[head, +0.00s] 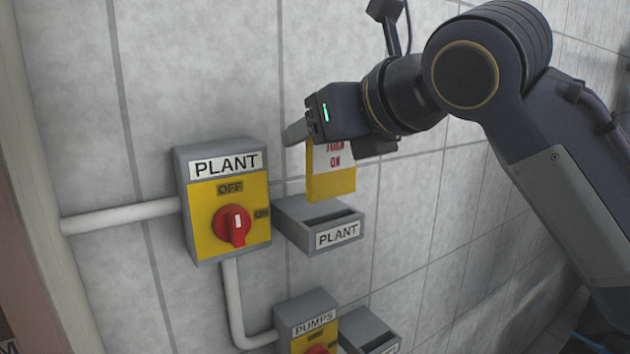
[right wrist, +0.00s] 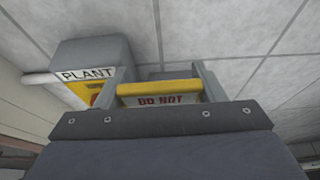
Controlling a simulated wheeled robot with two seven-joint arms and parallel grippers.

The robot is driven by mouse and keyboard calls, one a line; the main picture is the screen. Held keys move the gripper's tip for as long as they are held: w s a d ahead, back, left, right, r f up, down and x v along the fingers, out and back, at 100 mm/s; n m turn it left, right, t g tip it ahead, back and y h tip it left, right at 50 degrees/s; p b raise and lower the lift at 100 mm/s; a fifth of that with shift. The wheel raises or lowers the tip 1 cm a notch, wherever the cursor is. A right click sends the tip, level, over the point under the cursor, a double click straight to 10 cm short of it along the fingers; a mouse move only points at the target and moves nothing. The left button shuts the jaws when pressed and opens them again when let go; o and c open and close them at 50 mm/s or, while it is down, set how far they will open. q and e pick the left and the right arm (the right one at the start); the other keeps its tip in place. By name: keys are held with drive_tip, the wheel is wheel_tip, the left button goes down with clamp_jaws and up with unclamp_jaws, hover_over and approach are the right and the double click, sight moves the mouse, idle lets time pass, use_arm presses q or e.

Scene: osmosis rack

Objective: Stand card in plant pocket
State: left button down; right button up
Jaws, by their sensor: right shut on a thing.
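The card (head: 331,180) is yellow with a white panel and red lettering. My right gripper (head: 305,130) is shut on the card near its upper part, and the card hangs upright below the fingers. The card's top edge (right wrist: 155,88) shows between the two fingers in the right wrist view, with "DO NOT" on it. The plant pocket (head: 322,222) is a grey box on the wall with a dark slot on top and a "PLANT" label. The card's lower edge appears just above the slot; whether it touches cannot be told. My left gripper is not in view.
The PLANT switch box (head: 228,200) with a red knob is on the wall left of the pocket. A PUMPS box (head: 313,325) and another pocket (head: 370,333) are below. Pipes (head: 120,215) run along the wall. Tiled wall to the right of the pocket is bare.

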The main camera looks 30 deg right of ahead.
drive_tip(key=w+f, duration=0.1)
drive_tip(key=w+d+f, duration=0.1)
drive_tip(key=f, duration=0.1)
drive_tip(key=shift+w+d+f, duration=0.15)
drive_tip(key=shift+w+f, duration=0.1)
drive_tip(key=f, duration=0.3)
drive_tip(key=shift+w+d+f, duration=0.2)
drive_tip(key=shift+f, duration=0.1)
drive_tip(key=shift+a, duration=0.1)
drive_tip(key=shift+f, duration=0.2)
drive_tip(key=o, duration=1.1)
drive_tip(key=shift+c, duration=0.2)
